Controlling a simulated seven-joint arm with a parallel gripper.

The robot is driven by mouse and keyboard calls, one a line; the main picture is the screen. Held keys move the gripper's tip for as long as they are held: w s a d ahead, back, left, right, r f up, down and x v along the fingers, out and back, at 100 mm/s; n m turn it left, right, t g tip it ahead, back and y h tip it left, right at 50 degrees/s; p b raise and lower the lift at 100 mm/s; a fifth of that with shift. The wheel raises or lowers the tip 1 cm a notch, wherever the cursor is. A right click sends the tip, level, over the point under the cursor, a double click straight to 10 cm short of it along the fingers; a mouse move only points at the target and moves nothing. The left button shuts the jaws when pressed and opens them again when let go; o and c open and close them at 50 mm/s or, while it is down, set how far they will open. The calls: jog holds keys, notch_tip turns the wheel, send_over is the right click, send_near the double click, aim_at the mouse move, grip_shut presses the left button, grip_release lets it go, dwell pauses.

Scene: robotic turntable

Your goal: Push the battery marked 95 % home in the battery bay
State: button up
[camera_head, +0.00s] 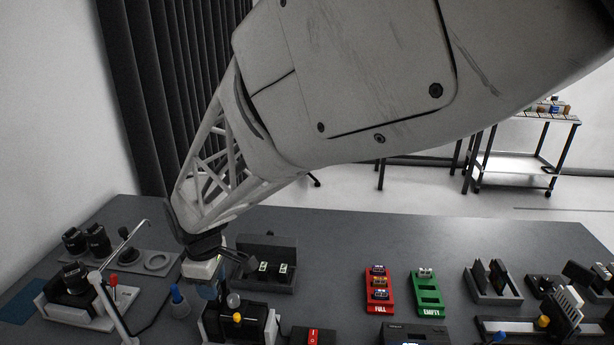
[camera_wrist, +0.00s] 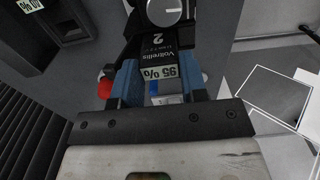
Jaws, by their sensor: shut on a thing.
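My gripper (camera_wrist: 158,88) shows in the wrist view with its two blue fingers on either side of a dark battery (camera_wrist: 158,73) with a 95 % label. The gripper is shut on this battery. In the head view my gripper (camera_head: 215,287) is low over a dark device (camera_head: 257,322) at the front left. The battery bay's opening is hidden, so I cannot tell how deep the battery sits.
A dark holder (camera_head: 270,245) with two labelled packs stands behind the gripper. A red FULL tray (camera_head: 379,308) and a green EMPTY tray (camera_head: 430,309) lie to the right. A blue cone-shaped bottle (camera_head: 178,300) and a metal-armed stand (camera_head: 108,300) are close on the left.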

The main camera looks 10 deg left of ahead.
jog(key=shift+r, duration=0.55)
dwell(1.4)
jog(key=shift+f, duration=1.8)
dwell(0.5)
jog(key=o, duration=1)
jog(key=shift+r, duration=0.15)
jog(key=shift+w+r, duration=0.1)
jog(key=shift+r, duration=3.65)
